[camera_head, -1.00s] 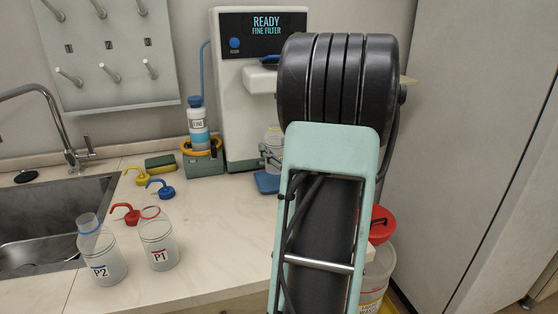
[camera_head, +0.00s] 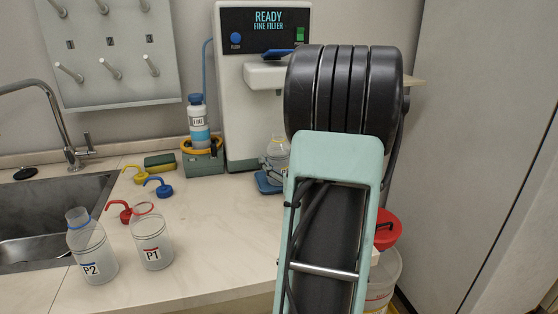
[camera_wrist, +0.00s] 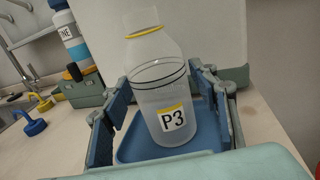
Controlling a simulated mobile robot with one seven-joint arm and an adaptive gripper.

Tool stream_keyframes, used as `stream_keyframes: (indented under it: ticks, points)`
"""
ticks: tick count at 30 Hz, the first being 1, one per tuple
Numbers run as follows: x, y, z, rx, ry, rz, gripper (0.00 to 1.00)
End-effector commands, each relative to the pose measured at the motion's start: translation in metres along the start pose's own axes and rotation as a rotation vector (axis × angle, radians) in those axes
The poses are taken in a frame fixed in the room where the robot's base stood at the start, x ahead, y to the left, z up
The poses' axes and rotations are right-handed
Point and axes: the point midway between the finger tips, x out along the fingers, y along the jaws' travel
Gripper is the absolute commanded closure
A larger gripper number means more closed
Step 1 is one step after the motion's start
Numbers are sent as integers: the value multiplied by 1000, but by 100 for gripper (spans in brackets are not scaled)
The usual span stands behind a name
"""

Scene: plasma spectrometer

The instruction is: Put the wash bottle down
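The wash bottle, a clear bottle with a yellow neck ring and a P3 label (camera_wrist: 172,118), stands upright on a blue tray (camera_wrist: 135,148) in the wrist view. In the head view the bottle (camera_head: 279,149) shows just left of my arm, above the edge of the blue tray (camera_head: 266,184). My gripper (camera_wrist: 163,92) has one finger on each side of the bottle. Narrow gaps show between the bottle and the finger pads, so it looks open around the bottle. My arm hides part of the tray in the head view.
Bottles P1 (camera_head: 152,240) and P2 (camera_head: 92,255), with loose red, blue and yellow caps, stand by the sink (camera_head: 40,215). A red-lidded bin (camera_head: 388,230) is at right.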

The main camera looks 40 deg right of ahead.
Motion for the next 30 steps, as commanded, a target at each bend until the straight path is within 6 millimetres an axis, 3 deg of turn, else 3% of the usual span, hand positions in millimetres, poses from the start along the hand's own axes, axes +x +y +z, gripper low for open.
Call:
stream_keyframes:
  ticks: [12,24,30]
  points:
    - [-1,0,5,0,0,0,40]
    - [-83,-1,4,1,0,-4,40]
    - [-111,-1,3,0,1,-2,40]
